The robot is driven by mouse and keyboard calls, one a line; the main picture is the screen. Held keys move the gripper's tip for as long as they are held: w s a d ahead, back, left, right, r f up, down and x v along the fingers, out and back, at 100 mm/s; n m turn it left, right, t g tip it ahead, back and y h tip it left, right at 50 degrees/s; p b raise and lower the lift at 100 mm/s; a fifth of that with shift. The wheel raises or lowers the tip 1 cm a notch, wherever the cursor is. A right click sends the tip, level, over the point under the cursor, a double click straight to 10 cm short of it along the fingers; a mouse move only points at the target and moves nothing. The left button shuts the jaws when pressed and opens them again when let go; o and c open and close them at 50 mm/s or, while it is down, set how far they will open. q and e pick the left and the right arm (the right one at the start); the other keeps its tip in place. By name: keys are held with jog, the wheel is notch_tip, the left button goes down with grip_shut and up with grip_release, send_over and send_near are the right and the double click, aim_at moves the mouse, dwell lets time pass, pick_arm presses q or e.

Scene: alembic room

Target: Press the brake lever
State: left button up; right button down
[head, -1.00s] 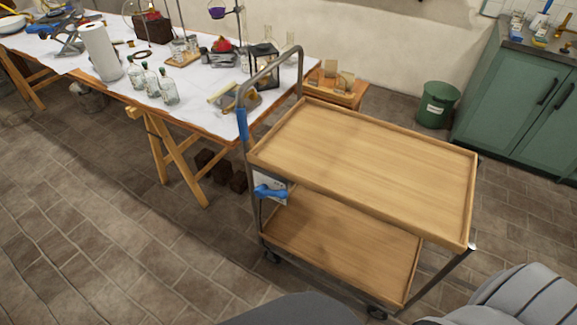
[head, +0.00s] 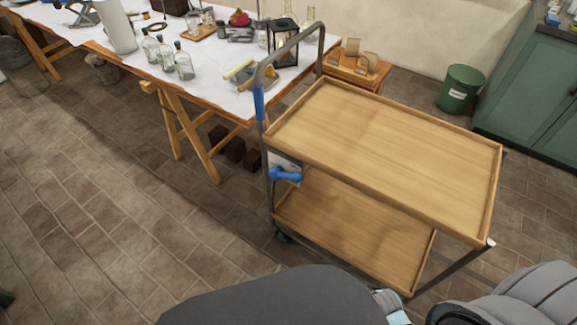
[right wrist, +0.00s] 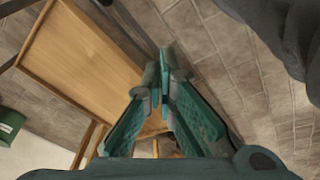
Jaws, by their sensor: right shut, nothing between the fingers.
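A two-tier cart with wooden trays (head: 390,150) and a grey metal frame stands in the middle of the head view. A blue lever (head: 286,175) sits low on its left end, in front of a pale plate, between the two trays. I take it to be the brake lever. A blue sleeve (head: 258,103) wraps the upright above it. In the right wrist view my right gripper (right wrist: 164,62) is shut and empty, with a cart tray (right wrist: 80,50) beyond it to the left. The lever is not clearly visible there. My left gripper is not in view.
A long trestle table (head: 215,85) with bottles and glassware stands behind and left of the cart. A green bin (head: 461,90) and green cabinet (head: 535,85) stand at the back right. The tiled floor (head: 120,220) left of the cart is clear.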

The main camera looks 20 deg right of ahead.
aim_at(288, 174)
jog(key=w+a+r+n+t, duration=0.1)
jog(key=w+r, duration=0.2)
jog(key=r, duration=0.6)
jog(key=w+a+r+t, duration=0.1)
jog(key=w+a+r, duration=0.15)
jog(key=r, duration=0.55)
jog(key=w+a+r+n+t+y, duration=0.1)
jog(key=w+r+n+y, duration=0.1)
jog(key=w, duration=0.7)
jog(key=w+a+r+n+t+y, duration=0.1)
jog(key=w+r, duration=0.4)
jog(key=w, duration=0.5)
jog(key=w+a+r+n+t+y, duration=0.1)
jog(key=w+r+n+y, duration=0.2)
jog(key=w, duration=0.7)
jog(key=shift+w+r+n+y, duration=0.25)
jog(key=shift+r+n, duration=0.35)
jog(key=shift+n, duration=0.5)
jog(key=shift+a, duration=0.1)
